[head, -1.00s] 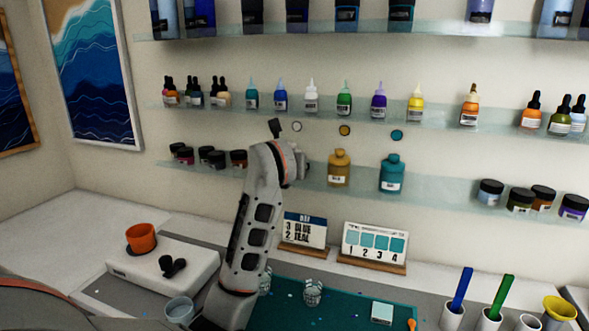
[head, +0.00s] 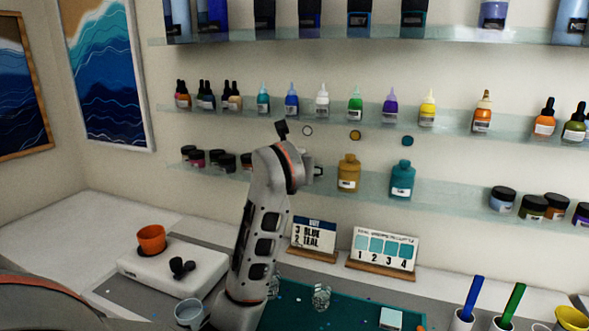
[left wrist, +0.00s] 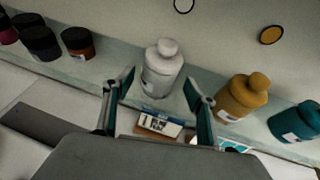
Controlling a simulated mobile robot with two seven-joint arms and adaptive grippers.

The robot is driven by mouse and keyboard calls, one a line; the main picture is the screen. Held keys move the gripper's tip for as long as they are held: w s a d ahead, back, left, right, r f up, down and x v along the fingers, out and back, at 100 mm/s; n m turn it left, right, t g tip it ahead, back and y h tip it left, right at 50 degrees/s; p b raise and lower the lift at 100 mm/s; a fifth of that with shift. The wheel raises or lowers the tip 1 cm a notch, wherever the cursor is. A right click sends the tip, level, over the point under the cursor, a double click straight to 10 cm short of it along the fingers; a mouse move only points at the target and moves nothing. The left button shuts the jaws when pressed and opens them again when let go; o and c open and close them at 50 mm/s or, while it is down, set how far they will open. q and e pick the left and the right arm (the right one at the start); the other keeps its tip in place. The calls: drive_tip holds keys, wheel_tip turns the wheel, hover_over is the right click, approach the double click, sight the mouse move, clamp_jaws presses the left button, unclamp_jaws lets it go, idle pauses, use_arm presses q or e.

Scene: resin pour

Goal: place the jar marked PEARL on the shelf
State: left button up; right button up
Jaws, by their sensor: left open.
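A pearly white-grey jar (left wrist: 162,68) stands upright on the lower glass shelf (left wrist: 205,105) in the left wrist view. Its label is too small to read. My left gripper (left wrist: 159,81) is open, with one finger on each side of the jar's lower part and gaps showing beside it. In the head view my left arm hides the jar, and only a bit of my left gripper (head: 318,171) shows. My right gripper is not in view.
A gold bottle (head: 348,173) and a teal bottle (head: 402,180) stand to the right on the same shelf (head: 440,194). Small dark-lidded jars (head: 227,162) stand to the left. Below are cards on wooden stands (head: 383,249), a teal mat (head: 345,311) and an orange cup (head: 151,239).

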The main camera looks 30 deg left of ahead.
use_arm(q)
drive_tip(key=p+v, duration=0.1)
drive_tip(key=v, duration=0.7)
drive_tip(key=shift+s+p, duration=0.15)
drive_tip(key=shift+p, duration=0.15)
